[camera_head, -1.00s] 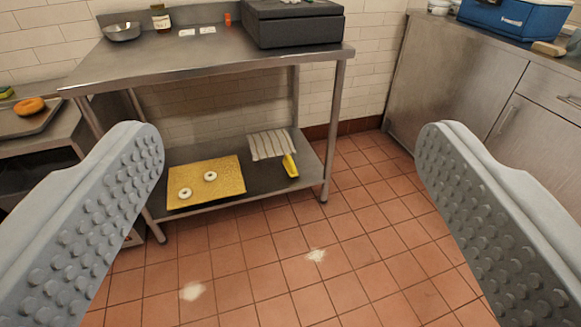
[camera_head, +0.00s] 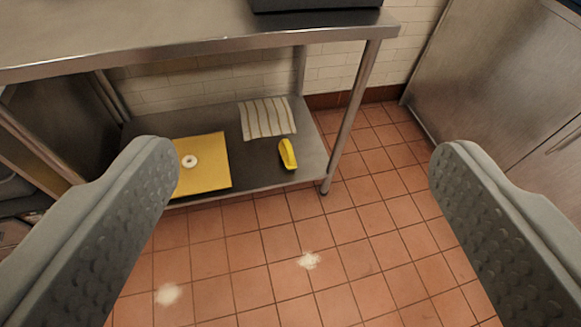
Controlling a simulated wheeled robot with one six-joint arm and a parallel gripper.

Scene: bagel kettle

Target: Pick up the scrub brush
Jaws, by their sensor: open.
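A small yellow object (camera_head: 287,154) lies on the lower shelf of the steel table, near its right front corner. It may be the scrub brush, but bristles are too small to make out. My gripper (camera_head: 303,153) is open and empty, with one grey studded finger on each side of the view. The yellow object shows between the fingers, well beyond them and touching neither.
A striped cloth (camera_head: 267,118) lies behind the yellow object. A yellow board (camera_head: 216,166) with a white ring (camera_head: 189,161) lies to its left. The steel tabletop (camera_head: 150,38) overhangs the shelf (camera_head: 315,160), and a leg (camera_head: 350,115) stands at right.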

